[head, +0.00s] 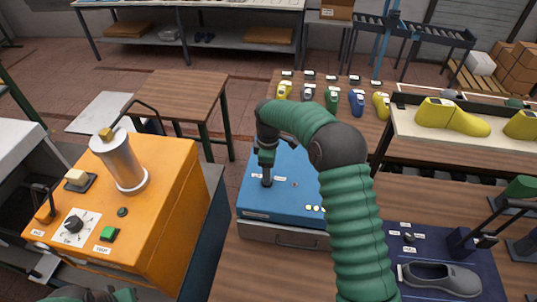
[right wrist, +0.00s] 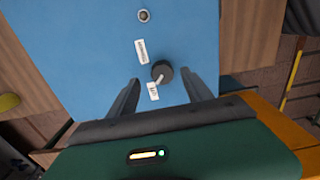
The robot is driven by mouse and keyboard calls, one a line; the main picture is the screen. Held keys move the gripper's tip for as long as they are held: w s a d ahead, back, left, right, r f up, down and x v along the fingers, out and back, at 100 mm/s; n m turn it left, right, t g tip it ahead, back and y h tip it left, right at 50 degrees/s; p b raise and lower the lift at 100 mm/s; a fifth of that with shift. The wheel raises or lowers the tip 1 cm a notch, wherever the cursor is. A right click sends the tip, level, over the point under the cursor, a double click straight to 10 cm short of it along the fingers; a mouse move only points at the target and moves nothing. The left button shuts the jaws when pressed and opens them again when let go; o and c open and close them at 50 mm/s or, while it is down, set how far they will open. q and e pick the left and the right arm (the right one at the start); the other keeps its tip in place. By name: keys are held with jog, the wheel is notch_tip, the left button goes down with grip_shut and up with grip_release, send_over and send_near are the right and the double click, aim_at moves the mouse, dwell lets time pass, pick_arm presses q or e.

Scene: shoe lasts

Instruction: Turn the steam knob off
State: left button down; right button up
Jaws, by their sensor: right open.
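A black round knob (right wrist: 162,72) with a pale pointer mark sits on the top of the blue box (head: 284,212). Its mark points toward the nearer of two small white labels; I cannot read them surely. My right gripper (head: 267,182) reaches down over the left part of the box top. In the right wrist view its two fingers (right wrist: 162,88) are apart, with the knob between and just ahead of their tips. No contact shows. In the head view the gripper hides the knob. My left gripper is not in view; only part of my left arm shows at the bottom left.
An orange machine (head: 170,225) with a dial knob (head: 73,224), a green button (head: 109,233) and a metal cylinder (head: 124,160) stands left. A grey shoe (head: 442,279) lies on a dark blue mat at right. Several coloured lasts stand behind the box.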

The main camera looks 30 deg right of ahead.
notch_tip(320, 180, up, 13)
jog(key=b, duration=0.1)
jog(key=shift+b, duration=0.4)
jog(key=shift+f, duration=0.15)
jog(key=s+a+f+m+t+b, duration=0.1)
jog(key=s+a+f+m+b, duration=0.3)
jog(key=s+f, duration=0.6)
jog(key=s+a+f+m+t+b, duration=0.1)
jog(key=s+a+f+m+b, duration=0.3)
jog(key=s+f, duration=0.6)
jog(key=s+a+m, duration=0.1)
jog(key=s+m, duration=0.1)
jog(key=s, duration=0.2)
jog(key=shift+s+a+f+m+t+b, duration=0.2)
jog(key=shift+a+f+m+t+b, duration=0.1)
jog(key=shift+f+m+b, duration=0.1)
